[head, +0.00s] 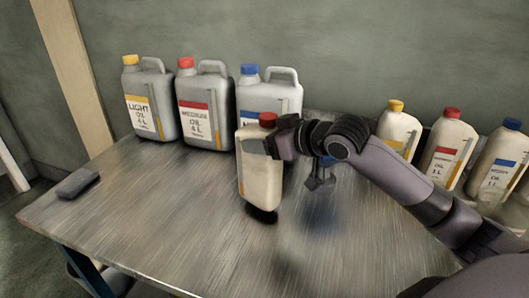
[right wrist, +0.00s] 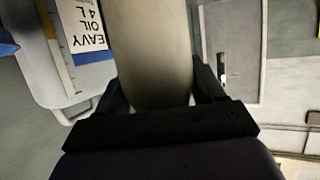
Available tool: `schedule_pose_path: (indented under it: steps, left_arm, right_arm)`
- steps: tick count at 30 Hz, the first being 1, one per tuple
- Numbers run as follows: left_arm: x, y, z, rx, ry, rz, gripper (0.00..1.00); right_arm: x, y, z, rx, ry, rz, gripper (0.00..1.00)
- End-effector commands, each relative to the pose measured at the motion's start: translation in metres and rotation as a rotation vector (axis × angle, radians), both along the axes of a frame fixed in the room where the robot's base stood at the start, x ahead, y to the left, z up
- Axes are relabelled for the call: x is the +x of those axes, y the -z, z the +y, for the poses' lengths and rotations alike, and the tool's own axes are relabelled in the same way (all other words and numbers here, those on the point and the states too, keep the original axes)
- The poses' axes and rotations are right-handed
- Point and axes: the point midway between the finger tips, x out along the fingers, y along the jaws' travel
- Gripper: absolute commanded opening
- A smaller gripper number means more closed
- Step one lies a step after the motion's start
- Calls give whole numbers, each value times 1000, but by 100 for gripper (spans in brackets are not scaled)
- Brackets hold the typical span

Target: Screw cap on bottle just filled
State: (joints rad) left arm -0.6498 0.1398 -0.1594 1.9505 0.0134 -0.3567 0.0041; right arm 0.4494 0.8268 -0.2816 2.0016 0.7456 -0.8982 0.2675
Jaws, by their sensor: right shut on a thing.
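A cream bottle (head: 258,177) with a red cap (head: 267,119) on its top is upright near the middle of the table (head: 170,215). My right gripper (head: 276,145) reaches it from the right and is shut on its upper part, just below the cap. In the right wrist view the bottle's pale body (right wrist: 150,45) fills the gap between the two dark fingers (right wrist: 158,88). A dark oval shows under the bottle; I cannot tell whether the bottle touches the table. How tightly the cap sits cannot be told. My left gripper is not in view.
Three large grey canisters, yellow-capped (head: 152,100), red-capped (head: 206,108) and blue-capped (head: 275,97), stand behind. Small bottles, yellow-capped (head: 398,132), red-capped (head: 449,150) and blue-capped (head: 497,160), stand at right. A dark block (head: 77,184) lies at the left edge. The front table is clear.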

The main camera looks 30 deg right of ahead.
Motion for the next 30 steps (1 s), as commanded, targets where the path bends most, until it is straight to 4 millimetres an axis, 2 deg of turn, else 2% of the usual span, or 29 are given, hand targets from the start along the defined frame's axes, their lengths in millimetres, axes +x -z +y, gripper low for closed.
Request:
schedule_pose_path:
  steps: [1,4,19,20,21,22,30]
  left_arm:
    - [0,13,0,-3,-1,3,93]
    - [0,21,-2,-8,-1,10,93]
    - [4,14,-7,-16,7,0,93]
    - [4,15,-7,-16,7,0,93]
    - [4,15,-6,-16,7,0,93]
    - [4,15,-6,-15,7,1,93]
    - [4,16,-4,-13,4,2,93]
  right_arm:
    - [-1,11,0,0,0,-4,0]
    - [-3,20,1,0,-1,-3,0]
    - [-4,24,1,1,-2,-2,0]
    - [-4,24,1,0,-2,1,78]
    - [-4,24,1,0,-2,1,91]
    - [-4,24,1,0,-2,1,94]
    - [-4,24,1,0,-2,1,94]
